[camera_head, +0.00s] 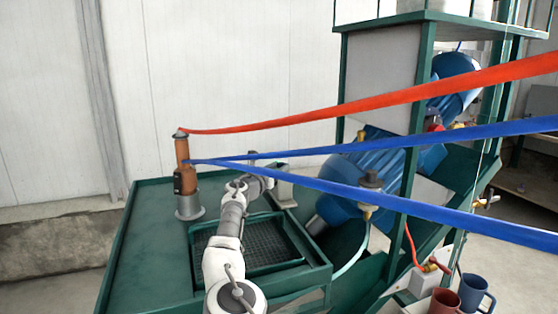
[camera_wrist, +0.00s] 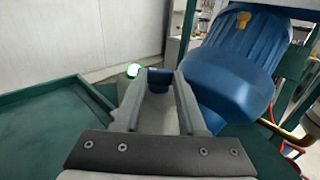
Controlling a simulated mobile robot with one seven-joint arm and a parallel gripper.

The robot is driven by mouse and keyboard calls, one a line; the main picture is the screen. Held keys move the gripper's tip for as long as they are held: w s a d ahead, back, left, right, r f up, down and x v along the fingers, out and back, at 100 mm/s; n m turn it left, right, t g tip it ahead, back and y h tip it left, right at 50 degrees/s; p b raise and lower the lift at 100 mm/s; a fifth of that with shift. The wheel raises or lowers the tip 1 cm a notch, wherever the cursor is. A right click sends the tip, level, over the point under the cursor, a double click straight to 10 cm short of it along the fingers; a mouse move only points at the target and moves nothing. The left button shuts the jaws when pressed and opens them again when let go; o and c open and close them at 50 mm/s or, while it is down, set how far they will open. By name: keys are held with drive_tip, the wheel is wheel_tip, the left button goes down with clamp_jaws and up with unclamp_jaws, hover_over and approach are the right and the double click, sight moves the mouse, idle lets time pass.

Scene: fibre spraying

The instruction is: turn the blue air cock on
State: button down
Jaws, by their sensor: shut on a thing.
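In the wrist view, a small dark blue piece (camera_wrist: 159,80) sits between the fingertips of my gripper (camera_wrist: 159,95). It looks like the blue air cock's handle, and my gripper is shut on it. The fingers hide most of it, so I cannot tell how far it is turned. In the head view, my arm reaches over the green tray, and my gripper (camera_head: 268,180) is small beside a pale post (camera_head: 284,188). The blue piece cannot be made out there.
A big blue drum (camera_wrist: 232,70) stands close right of my fingers. A green tray table (camera_head: 147,250) lies under my arm, with an orange-brown cylinder (camera_head: 183,157) on it. Red (camera_head: 400,97) and blue (camera_head: 440,208) bands cross the head view. Two mugs stand at lower right.

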drive_tip(key=shift+a+m+g+h+p, duration=0.1)
drive_tip(key=shift+m+g+h+p, duration=0.4)
drive_tip(key=shift+p, duration=0.8)
drive_tip(key=shift+c, duration=2.4)
unclamp_jaws()
drive_tip(key=shift+w, duration=0.1)
drive_tip(key=b+v, duration=0.1)
drive_tip(key=v, duration=1.6)
drive_tip(key=shift+f, duration=0.3)
drive_tip(key=shift+a, duration=0.1)
